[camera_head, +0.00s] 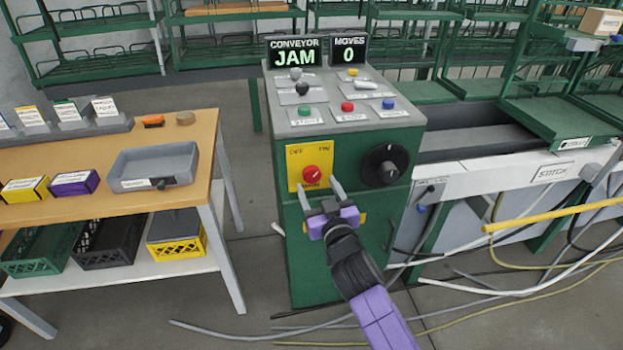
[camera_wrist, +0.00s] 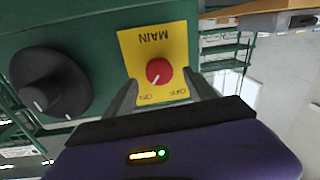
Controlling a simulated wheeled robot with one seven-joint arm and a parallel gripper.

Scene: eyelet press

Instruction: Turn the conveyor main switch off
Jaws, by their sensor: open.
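The conveyor main switch is a red round knob (camera_head: 312,175) on a yellow plate (camera_head: 295,160) on the front of the green cabinet. OFF is at the plate's upper left and ON at its upper right. In the wrist view the plate appears upside down, and the white mark on the red knob (camera_wrist: 158,71) points toward ON. My gripper (camera_head: 317,183) is open in front of the plate. In the wrist view its fingers (camera_wrist: 162,88) stand one on each side of the knob, apart from it. I cannot tell how deep they reach.
A large black dial (camera_head: 385,165) is right of the plate. The cabinet top has several coloured buttons and levers, and a display (camera_head: 295,53) reads CONVEYOR JAM. A wooden table (camera_head: 110,155) stands left. Cables and the white conveyor frame (camera_head: 470,180) are right.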

